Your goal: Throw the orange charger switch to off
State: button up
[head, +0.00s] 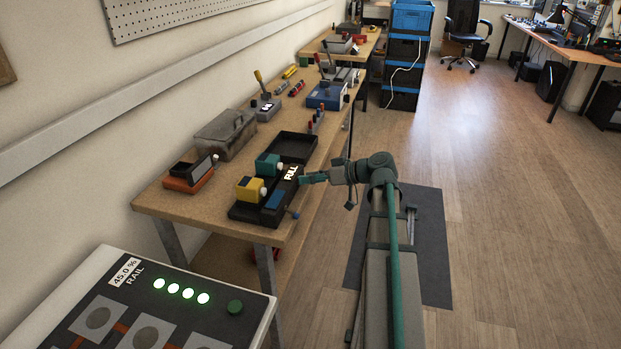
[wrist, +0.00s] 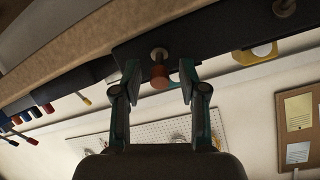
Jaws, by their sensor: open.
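A dark charger board (head: 246,212) sits at the front edge of the wooden bench and shows a lit "FULL" sign (head: 291,173). In the wrist view an orange-brown knob (wrist: 159,82) on a short stem sticks out from a dark face; it looks like the orange switch. My gripper (head: 302,179) is beside the board's front edge in the head view, and hides that spot. In the wrist view my gripper (wrist: 160,72) is open, with a finger on each side of the knob. Gaps show at both sides; contact cannot be told.
A yellow block (head: 250,189) and a teal block (head: 268,164) stand on the board. A blue knob (head: 294,213) juts from its front. An orange-based box (head: 187,180), a grey toolbox (head: 225,134) and a black tray (head: 292,147) are nearby.

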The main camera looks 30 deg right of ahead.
grip_shut()
